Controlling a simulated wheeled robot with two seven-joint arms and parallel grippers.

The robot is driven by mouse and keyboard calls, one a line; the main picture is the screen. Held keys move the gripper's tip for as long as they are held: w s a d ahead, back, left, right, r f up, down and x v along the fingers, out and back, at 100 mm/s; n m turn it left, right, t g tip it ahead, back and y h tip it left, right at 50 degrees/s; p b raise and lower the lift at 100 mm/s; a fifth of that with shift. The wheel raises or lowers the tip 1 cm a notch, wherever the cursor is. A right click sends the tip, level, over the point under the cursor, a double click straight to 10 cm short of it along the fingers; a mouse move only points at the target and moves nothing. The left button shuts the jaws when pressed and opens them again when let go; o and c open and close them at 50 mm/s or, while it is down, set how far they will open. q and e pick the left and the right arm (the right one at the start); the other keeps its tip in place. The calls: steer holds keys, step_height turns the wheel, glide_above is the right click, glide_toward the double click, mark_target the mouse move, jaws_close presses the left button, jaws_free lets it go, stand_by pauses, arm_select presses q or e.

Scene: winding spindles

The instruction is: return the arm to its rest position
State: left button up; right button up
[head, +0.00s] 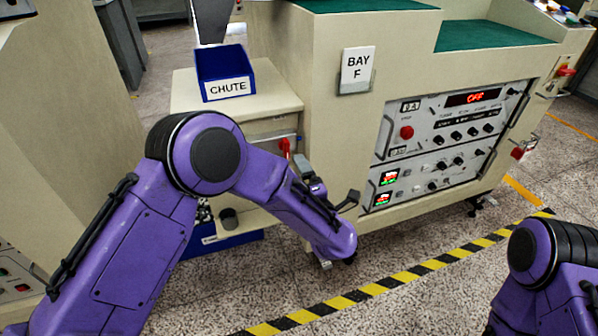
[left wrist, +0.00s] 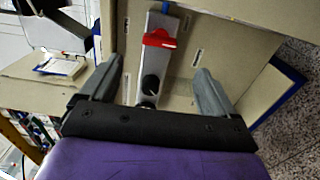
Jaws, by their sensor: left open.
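My left arm is purple and comes in from the left of the head view. It bends at a high elbow and slopes down to the right in front of the cream machine (head: 335,130). My left gripper (head: 332,196) is near the machine's lower front. In the left wrist view its two grey fingers stand wide apart, and the left gripper (left wrist: 158,68) is open with nothing held. A grey bracket with a red handle (left wrist: 160,38) shows beyond the fingers, apart from them. Part of my right arm shows at the lower right of the head view; its gripper is out of frame.
A blue bin labelled CHUTE (head: 226,75) sits on a cream ledge (head: 185,95). A BAY F sign (head: 357,68) and a control panel (head: 445,135) reading OFF are on the machine. Yellow-black floor tape (head: 400,277) crosses open speckled floor.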

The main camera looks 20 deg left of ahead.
arm_select(q)
step_height(320, 180, down, 8)
steer(key=s+m+h, duration=0.3)
steer(key=m+h, duration=0.2)
steer(key=m, duration=0.5)
steer(key=s+a+f+m+g+h, duration=0.1)
steer(key=s+a+f+m+g, duration=0.35)
steer(key=s+f, duration=0.45)
steer(key=s+a+f+m+g+h, duration=0.25)
steer(key=s+a+f, duration=0.25)
steer(key=s+f, duration=0.4)
steer(key=s+a+f+m+g+y, duration=0.1)
steer(key=s+a+g, duration=0.25)
steer(key=s, duration=0.55)
steer(key=s+a+f+g+y, duration=0.15)
steer(key=s+a, duration=0.25)
steer(key=s, duration=0.4)
step_height(320, 180, up, 17)
steer(key=p, duration=1.6)
steer(key=shift+w+d+h+p, duration=0.2)
steer(key=shift+h+p, duration=0.1)
steer(key=shift+p, duration=0.05)
